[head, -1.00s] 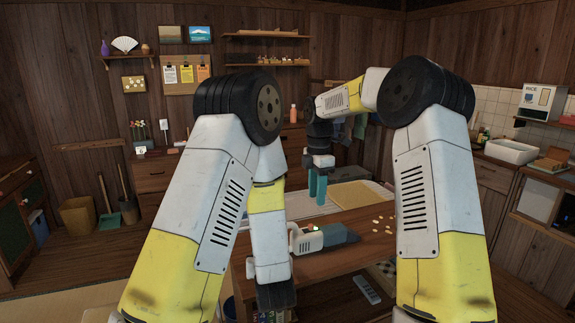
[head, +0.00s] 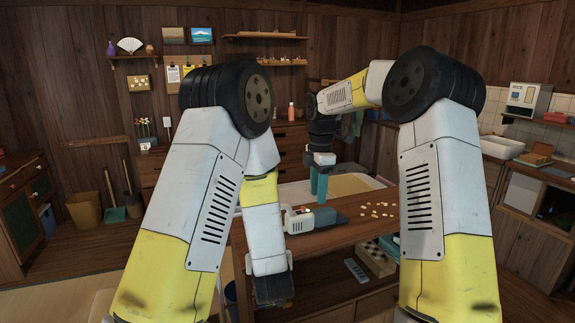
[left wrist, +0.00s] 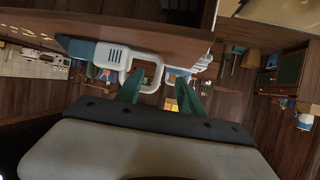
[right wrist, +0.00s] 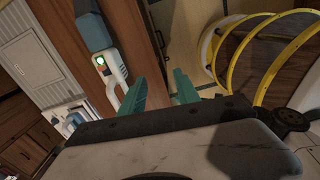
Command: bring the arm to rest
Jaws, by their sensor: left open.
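My right gripper (head: 319,186) points down over the wooden table in the head view, with teal fingers. In the right wrist view its two fingers (right wrist: 160,92) stand apart with nothing between them. My left wrist hangs low at the table's near left side in the head view, and its fingers are hidden there. In the left wrist view the left gripper's teal fingers (left wrist: 160,92) are apart and hold nothing. A white and blue-grey hand vacuum (head: 299,221) lies on the table, near the left gripper; its handle shows just beyond those fingers in the left wrist view (left wrist: 151,76).
The wooden table (head: 345,236) carries scattered pale bits (head: 377,210) right of the vacuum. A checkered board (head: 374,259) and a remote-like object (head: 356,270) lie on the shelf below. A bin (head: 84,209) stands at the left wall. Open floor lies at the left.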

